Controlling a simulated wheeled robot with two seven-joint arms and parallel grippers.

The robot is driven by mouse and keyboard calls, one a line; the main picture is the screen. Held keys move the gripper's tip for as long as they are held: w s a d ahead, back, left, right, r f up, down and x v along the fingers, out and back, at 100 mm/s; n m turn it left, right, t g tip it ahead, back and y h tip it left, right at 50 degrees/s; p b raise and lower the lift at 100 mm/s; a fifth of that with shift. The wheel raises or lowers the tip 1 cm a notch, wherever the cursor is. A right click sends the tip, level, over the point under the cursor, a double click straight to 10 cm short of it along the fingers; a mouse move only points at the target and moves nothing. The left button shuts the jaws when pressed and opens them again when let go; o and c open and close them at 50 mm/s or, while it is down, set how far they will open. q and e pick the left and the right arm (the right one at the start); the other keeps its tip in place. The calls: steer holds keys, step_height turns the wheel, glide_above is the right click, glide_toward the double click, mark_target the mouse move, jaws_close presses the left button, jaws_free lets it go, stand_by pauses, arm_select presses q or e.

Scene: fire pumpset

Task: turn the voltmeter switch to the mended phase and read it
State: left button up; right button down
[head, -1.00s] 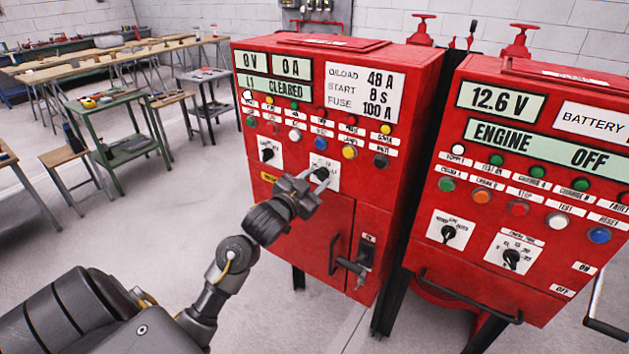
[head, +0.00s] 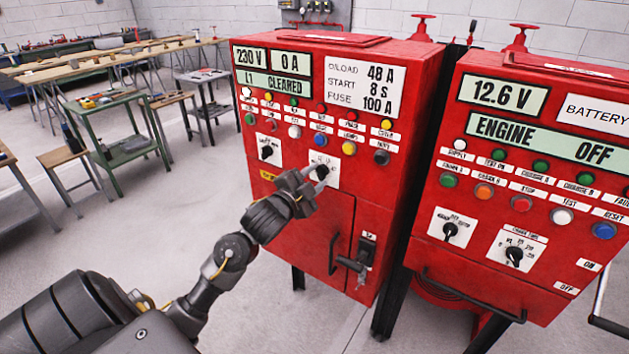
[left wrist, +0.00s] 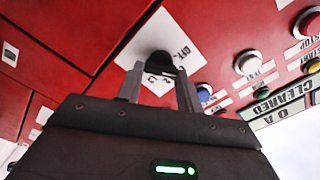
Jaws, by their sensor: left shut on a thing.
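The left red panel (head: 300,215) carries the voltmeter display (head: 250,55), which reads 230 V. The ammeter display (head: 291,64) beside it reads 0 A, and the line below (head: 272,85) reads L1 CLEARED. The voltmeter switch is a black knob on a white plate (head: 330,160); in the left wrist view the black knob (left wrist: 158,61) shows at the fingertips. My left gripper (head: 312,178) is shut on that knob, and its two fingers (left wrist: 160,80) sit either side of it. The plate's lettering is partly hidden by the gripper. My right gripper is not in view.
Another black rotary switch (head: 266,152) is left of the gripper. A handle (head: 352,262) juts from the panel's lower door. The engine panel (head: 510,190) stands close on the right, showing 12.6 V and ENGINE OFF. Benches (head: 110,65) and a green trolley (head: 118,150) stand behind left.

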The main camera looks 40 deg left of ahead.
arm_select(q)
steer(key=shift+f+m+b, duration=0.1)
steer(key=shift+m+b, duration=0.2)
steer(key=shift+m, duration=0.6)
steer(key=o, duration=1)
steer(key=s, duration=0.3)
steer(key=s+b, duration=0.1)
steer(key=s, duration=0.3)
steer(key=s+b, duration=0.1)
steer(key=s, duration=0.2)
steer(key=shift+s+d, duration=0.35)
steer(key=shift+s, duration=0.05)
